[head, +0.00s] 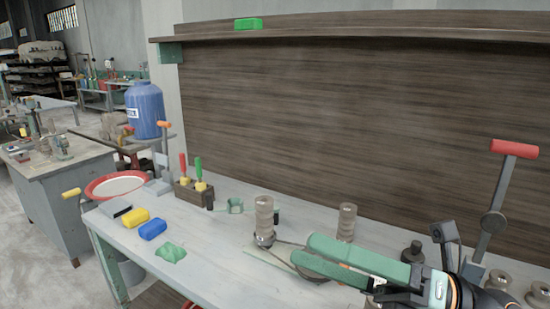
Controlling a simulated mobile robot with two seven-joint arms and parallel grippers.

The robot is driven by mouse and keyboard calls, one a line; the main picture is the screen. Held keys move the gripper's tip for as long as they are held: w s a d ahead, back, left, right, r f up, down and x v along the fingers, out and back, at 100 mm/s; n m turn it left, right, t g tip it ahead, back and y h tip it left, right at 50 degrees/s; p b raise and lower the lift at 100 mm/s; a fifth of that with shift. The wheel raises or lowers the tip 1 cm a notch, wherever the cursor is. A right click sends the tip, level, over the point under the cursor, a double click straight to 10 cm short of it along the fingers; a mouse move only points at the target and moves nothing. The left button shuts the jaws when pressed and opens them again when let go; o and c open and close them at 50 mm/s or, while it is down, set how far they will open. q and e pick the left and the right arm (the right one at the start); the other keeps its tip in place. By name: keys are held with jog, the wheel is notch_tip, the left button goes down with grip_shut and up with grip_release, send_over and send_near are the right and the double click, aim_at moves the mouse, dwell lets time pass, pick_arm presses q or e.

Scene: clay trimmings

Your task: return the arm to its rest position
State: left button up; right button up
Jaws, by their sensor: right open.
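My right arm (442,290) comes in at the lower right, with a white and black section and an orange ring. My right gripper (304,251) points left over the workbench, with long green fingers. It is open, and I see nothing held between the fingers. A dark round shape shows by the lower finger, and I cannot tell exactly what it is. My left gripper and arm are out of view.
The pale workbench (215,262) holds ribbed posts (264,217), a yellow block (135,217), a blue block (153,229) and a green piece (171,252). A red-handled lever (497,205) stands at right. A wooden backboard (330,110) rises behind. A blue barrel (145,109) stands at left.

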jog(key=w+d+f+m+t+h, duration=0.55)
jog(key=m+t+h, duration=0.25)
jog(key=m, duration=0.6)
jog(key=w+d+f+m+t+h, duration=0.45)
jog(key=d+m+t+h, duration=0.3)
jog(key=m, duration=0.65)
jog(key=s+d+f+m+g+h, duration=0.1)
jog(key=d+f+m+g+h, duration=0.15)
jog(key=f, duration=0.35)
jog(key=d+f+m+g+h, duration=0.1)
jog(key=f+m+g+h, duration=0.15)
jog(key=f, duration=0.25)
jog(key=s+f+m+g, duration=0.6)
jog(key=s+f+g, duration=0.5)
jog(key=s+f, duration=0.95)
jog(key=w+a+f+t+b, duration=0.1)
jog(key=w+a+f+t, duration=0.1)
jog(key=f, duration=0.4)
jog(key=w+a+f+t+y+b, duration=0.1)
jog(key=w+a+f+t+b, duration=0.1)
jog(key=f, duration=0.5)
jog(key=shift+a+f+t, duration=0.2)
jog(key=shift+a+t, duration=0.3)
jog(key=shift+t, duration=0.05)
jog(key=shift+y, duration=0.25)
